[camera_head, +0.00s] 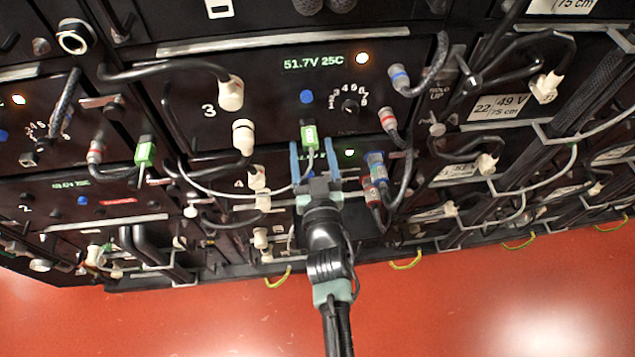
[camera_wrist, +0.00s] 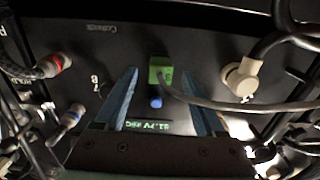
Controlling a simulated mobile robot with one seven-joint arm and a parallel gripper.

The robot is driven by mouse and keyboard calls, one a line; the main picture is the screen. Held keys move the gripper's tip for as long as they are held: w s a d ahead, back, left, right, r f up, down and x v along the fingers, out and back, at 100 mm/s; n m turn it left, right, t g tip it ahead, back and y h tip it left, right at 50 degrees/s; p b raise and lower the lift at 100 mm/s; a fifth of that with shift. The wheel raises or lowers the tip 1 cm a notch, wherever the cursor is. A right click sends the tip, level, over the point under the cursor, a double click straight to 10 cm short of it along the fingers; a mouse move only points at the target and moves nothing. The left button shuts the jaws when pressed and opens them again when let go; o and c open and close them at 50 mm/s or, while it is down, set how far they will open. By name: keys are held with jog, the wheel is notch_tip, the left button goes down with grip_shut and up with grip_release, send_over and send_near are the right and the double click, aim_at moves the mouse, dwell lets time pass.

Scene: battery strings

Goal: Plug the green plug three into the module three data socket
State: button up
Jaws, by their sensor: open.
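The green plug three (camera_head: 309,137) is at the front panel of module three (camera_head: 265,107), below the display and the blue button. A thin grey cable runs from it. My gripper (camera_head: 313,143) is open, with one blue finger on each side of the plug. In the wrist view the green plug (camera_wrist: 160,66) sits between the two fingertips (camera_wrist: 161,73), with a visible gap on both sides. It appears to be against the panel. The data socket is not visible; the plug covers whatever is behind it.
The blue button (camera_wrist: 156,102) and lit display (camera_head: 313,63) are close by. Red and blue connectors (camera_head: 375,168) with dark cables crowd the right side. White connectors (camera_head: 243,135) with thick cables are on the left. Another green plug (camera_head: 145,152) is in the left module.

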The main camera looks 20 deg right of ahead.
jog(key=b+v, duration=0.2)
jog(key=v, duration=0.8)
jog(key=shift+s+r, duration=0.1)
jog(key=shift+s, duration=0.05)
